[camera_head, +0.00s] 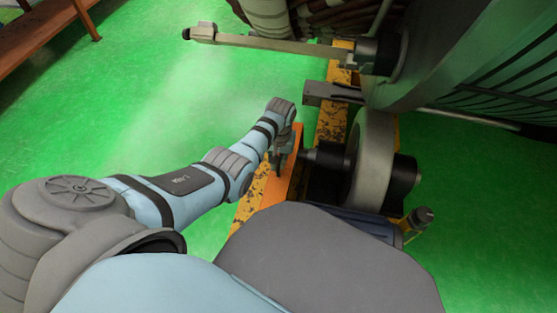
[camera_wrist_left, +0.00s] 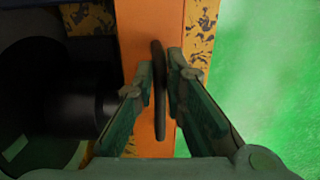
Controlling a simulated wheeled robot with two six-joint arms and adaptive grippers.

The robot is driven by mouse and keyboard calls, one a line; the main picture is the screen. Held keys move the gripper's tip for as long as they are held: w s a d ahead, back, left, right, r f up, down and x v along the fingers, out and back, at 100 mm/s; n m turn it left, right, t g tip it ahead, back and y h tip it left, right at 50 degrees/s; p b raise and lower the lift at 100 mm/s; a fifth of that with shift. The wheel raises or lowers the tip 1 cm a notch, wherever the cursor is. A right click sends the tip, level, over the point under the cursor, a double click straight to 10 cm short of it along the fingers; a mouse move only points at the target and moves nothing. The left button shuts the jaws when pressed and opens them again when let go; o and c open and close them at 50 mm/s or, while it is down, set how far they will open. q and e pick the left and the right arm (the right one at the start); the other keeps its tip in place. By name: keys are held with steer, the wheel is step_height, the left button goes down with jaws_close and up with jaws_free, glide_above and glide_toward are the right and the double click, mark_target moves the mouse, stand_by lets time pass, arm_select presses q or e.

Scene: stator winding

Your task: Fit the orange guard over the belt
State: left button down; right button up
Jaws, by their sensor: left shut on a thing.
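The orange guard (camera_head: 296,166) is a flat orange piece beside the yellow frame in the head view, left of the dark shaft. It fills the middle of the left wrist view (camera_wrist_left: 140,50), with a dark upright handle (camera_wrist_left: 158,60) on its face. My left gripper (camera_head: 279,162) is shut on this handle, one finger on each side, as the left wrist view (camera_wrist_left: 162,88) shows. A pale, wide band (camera_head: 371,155), which looks like the belt, runs around the wheel to the right, apart from the guard. My right gripper is not in view.
A dark shaft and hub (camera_head: 326,158) stand close to the right of the guard. A worn yellow frame (camera_head: 332,122) runs beneath. A large grey drum (camera_head: 470,55) and a projecting grey bar (camera_head: 260,42) are above. Green floor (camera_head: 130,115) is open at left.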

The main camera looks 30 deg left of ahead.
arm_select(q)
steer(key=c, duration=1.6)
jaws_free()
steer(key=shift+o, duration=0.2)
step_height(320, 180, up, 12)
steer(key=shift+d, duration=0.2)
